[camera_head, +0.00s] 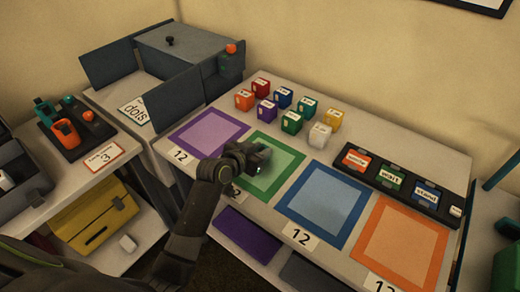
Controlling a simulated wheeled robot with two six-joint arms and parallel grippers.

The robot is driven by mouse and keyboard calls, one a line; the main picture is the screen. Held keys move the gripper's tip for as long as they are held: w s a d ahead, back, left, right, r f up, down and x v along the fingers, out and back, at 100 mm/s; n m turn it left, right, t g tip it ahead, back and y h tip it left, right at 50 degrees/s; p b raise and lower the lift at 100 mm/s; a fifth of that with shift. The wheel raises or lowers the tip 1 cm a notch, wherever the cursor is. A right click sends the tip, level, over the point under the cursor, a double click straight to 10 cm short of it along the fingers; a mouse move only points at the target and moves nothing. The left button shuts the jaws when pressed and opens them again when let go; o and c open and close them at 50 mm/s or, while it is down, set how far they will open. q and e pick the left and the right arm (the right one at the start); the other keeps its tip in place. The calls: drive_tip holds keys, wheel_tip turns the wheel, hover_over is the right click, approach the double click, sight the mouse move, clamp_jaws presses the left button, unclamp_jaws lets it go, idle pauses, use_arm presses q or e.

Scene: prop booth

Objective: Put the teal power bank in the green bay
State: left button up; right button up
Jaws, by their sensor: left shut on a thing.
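The green bay (249,187) is a flat square with a darker green border on the table, between a purple and a blue bay. My left gripper (264,163) is over the green bay, covering part of its middle. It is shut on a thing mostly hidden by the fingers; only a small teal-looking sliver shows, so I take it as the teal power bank. Whether it touches the bay I cannot tell. My right gripper is not in view.
Several coloured labelled cubes (291,122) stand behind the bays. A purple bay (181,134), blue bay (290,199) and orange bay (366,240) look empty. A black rack (402,189) of labelled blocks lies at the right. A side shelf at left holds a dark tray (69,152) with orange and teal items.

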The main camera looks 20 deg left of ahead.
use_arm(q)
drive_tip(key=o, duration=0.6)
drive_tip(key=shift+f, duration=0.15)
drive_tip(key=o, duration=0.5)
drive_tip(key=shift+c, duration=0.2)
drive_tip(key=shift+r, duration=0.3)
drive_tip(key=v, duration=1.2)
drive_tip(key=shift+f, duration=0.15)
